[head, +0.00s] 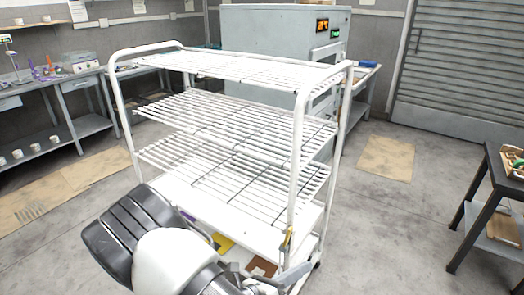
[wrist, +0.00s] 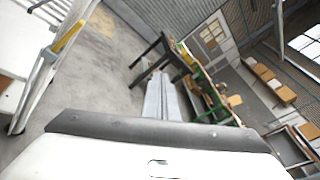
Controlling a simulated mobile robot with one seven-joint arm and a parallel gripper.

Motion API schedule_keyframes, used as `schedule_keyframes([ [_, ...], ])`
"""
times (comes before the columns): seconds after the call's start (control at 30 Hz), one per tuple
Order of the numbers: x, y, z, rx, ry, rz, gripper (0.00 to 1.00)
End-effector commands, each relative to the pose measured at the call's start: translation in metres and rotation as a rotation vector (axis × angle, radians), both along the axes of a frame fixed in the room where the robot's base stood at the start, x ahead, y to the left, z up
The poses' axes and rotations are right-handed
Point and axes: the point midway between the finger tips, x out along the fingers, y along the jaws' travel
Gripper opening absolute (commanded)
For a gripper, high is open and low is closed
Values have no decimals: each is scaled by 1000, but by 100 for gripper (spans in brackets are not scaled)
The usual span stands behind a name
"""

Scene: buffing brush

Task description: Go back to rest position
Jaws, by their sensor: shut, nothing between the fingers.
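My gripper (head: 290,277) is at the bottom of the head view, in front of the lower right corner of the white wire rack (head: 200,212). In the wrist view my gripper (wrist: 163,98) shows as two grey fingers pressed together, with nothing between them. A small yellow piece (head: 286,241) is at the rack's near right post, just above the gripper in the head view. The yellow piece also shows at the upper left of the wrist view (wrist: 68,37). My arm hides part of the rack's lower left.
The rack's wire shelves are empty. A yellow item (head: 222,243) lies low in the rack. A large grey machine (head: 265,30) stands behind it. A dark table (head: 486,190) is at right, a workbench (head: 85,72) at left. Open floor (head: 395,220) lies right of the rack.

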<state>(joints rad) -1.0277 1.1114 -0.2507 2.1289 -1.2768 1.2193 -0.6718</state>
Motion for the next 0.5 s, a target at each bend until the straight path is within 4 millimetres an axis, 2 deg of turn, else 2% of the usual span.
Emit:
schedule_keyframes([
  [0.03,-5,-11,24,105,-58,-108,0],
  [0.2,-32,-39,79,427,-259,-460,0],
  [0.33,-54,-52,117,661,-431,-722,0],
  [0.5,-81,-58,168,952,-675,-1050,0],
])
